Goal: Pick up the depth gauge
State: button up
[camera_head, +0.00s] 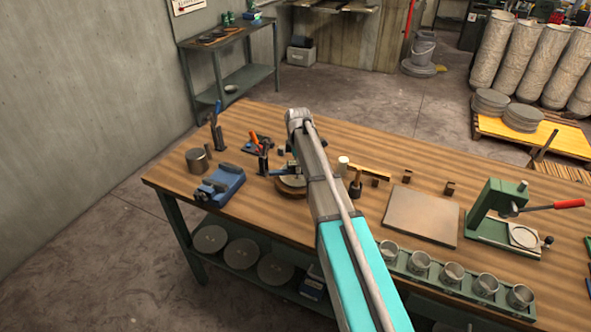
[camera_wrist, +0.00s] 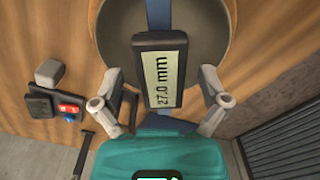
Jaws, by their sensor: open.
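The depth gauge (camera_wrist: 160,75) shows in the wrist view as a dark box with a display reading 27.0 mm, on a blue bar that runs up the picture. It lies over a round dark bowl (camera_wrist: 110,32). My gripper (camera_wrist: 161,100) is open, with one finger on each side of the display box and visible gaps between. Whether the fingers are level with the box is hard to tell. In the head view my arm partly covers the bowl (camera_head: 288,188), and the gauge is small and unclear there.
A blue vise (camera_head: 220,185) and a metal cylinder (camera_head: 197,160) stand left of the bowl. A grey plate (camera_head: 422,215), a row of metal cups (camera_head: 452,274) and a green press (camera_head: 493,213) lie to the right. Upright tools (camera_head: 262,150) stand close behind the bowl.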

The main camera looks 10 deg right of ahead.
grip_shut()
dwell(0.3)
jog(key=shift+r, duration=0.2)
notch_tip(320, 180, up, 2)
jog(key=shift+r+p, duration=0.1)
jog(key=shift+p, duration=1.1)
jog(key=s+r+p, duration=1)
jog(key=s, duration=0.4)
jog(key=shift+r+p, duration=0.25)
jog(key=shift+p, duration=0.05)
jog(key=shift+w+f, duration=0.1)
jog(key=shift+w, duration=0.05)
jog(key=w+f+b, duration=0.1)
jog(key=w, duration=0.3)
jog(key=w+f+b, duration=0.1)
jog(key=w, duration=0.4)
jog(key=w+f+b, duration=0.2)
jog(key=w, duration=0.2)
jog(key=shift+w, duration=0.25)
